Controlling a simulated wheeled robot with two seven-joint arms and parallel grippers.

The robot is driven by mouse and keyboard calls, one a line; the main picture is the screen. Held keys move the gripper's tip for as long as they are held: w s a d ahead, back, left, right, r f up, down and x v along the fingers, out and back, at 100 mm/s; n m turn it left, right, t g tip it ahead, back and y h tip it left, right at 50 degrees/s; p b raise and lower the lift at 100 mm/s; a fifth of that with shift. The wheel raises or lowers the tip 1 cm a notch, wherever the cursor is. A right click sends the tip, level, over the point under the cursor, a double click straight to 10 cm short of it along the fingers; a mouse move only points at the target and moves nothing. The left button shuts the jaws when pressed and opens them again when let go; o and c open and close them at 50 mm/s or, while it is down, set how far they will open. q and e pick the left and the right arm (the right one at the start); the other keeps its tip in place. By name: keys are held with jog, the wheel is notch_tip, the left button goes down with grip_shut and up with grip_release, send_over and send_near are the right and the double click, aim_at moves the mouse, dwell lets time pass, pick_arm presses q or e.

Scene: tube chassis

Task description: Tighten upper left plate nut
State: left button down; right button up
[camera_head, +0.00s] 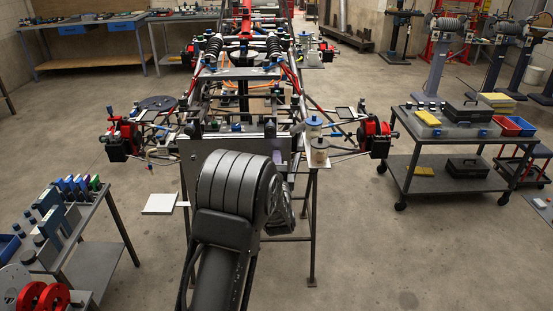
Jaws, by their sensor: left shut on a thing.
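The tube chassis (242,75) stands in the middle of the room, with a grey upright plate (192,165) across its near end. My black ribbed arm (235,185) rises in front of this plate and covers much of its middle and lower part. The plate's upper left corner is uncovered, but its nut is too small to tell from the other fittings. My left gripper (283,208) is only partly visible, dark, behind the right side of the arm. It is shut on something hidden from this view. My right gripper is not in view.
A tool bench (92,268) stands at the lower left. A wheeled cart (445,156) with cases and bins stands at the right. Red-and-black hub units (118,140) (375,138) stick out on both sides of the chassis. The floor between chassis and cart is clear.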

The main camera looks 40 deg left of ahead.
pick_arm(q)
jog(key=shift+f, duration=0.2)
jog(key=c, duration=1.4)
grip_release()
jog(key=shift+r, duration=0.15)
jog(key=shift+o, duration=0.2)
jog(key=shift+s+d, duration=0.1)
jog(key=b+v, duration=0.1)
jog(key=v, duration=0.6)
jog(key=shift+s+d, duration=0.2)
jog(key=shift+s, duration=0.1)
